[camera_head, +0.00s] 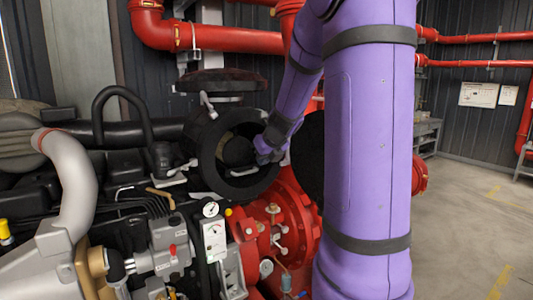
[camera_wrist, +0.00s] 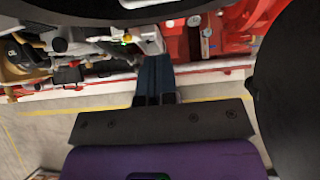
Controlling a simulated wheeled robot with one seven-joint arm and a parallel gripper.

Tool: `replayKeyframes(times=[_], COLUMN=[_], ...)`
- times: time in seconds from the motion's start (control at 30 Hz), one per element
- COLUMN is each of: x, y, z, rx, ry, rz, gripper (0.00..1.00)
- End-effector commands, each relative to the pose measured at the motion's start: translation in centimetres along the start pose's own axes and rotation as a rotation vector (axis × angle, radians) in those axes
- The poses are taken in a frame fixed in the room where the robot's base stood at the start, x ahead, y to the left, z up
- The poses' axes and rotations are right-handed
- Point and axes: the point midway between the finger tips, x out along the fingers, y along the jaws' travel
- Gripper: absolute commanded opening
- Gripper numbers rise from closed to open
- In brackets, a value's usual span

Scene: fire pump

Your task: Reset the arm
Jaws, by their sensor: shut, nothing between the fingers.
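My arm, purple with dark bands, reaches into the pump machinery from the right of the head view. My gripper shows in the wrist view (camera_wrist: 154,62), its dark fingers together with nothing between them. It points past a black curved edge toward red and metal machine parts. In the head view the arm's end is at the right rim of a black round housing (camera_head: 207,160). The fingers are hard to make out there, and I cannot tell whether they touch the housing.
A red flanged pump body (camera_head: 270,212) sits below the arm's end. A pressure gauge (camera_head: 211,210) stands at its left. A grey curved pipe (camera_head: 72,180) is at the left. Red pipes (camera_head: 225,39) run overhead. Open floor (camera_head: 460,220) lies to the right.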

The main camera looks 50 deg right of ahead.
Motion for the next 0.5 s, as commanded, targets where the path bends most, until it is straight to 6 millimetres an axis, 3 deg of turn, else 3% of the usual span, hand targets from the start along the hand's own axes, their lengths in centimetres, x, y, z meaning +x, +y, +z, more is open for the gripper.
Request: replayKeyframes(times=[0.2, 0.5], x=[-2.6, -3.4], y=[0.0, 0.0], z=[0.0, -0.1], rx=[0.000, 0.000], ry=[-0.001, 0.002], rz=[0.000, 0.000], gripper=[0.00, 0.00])
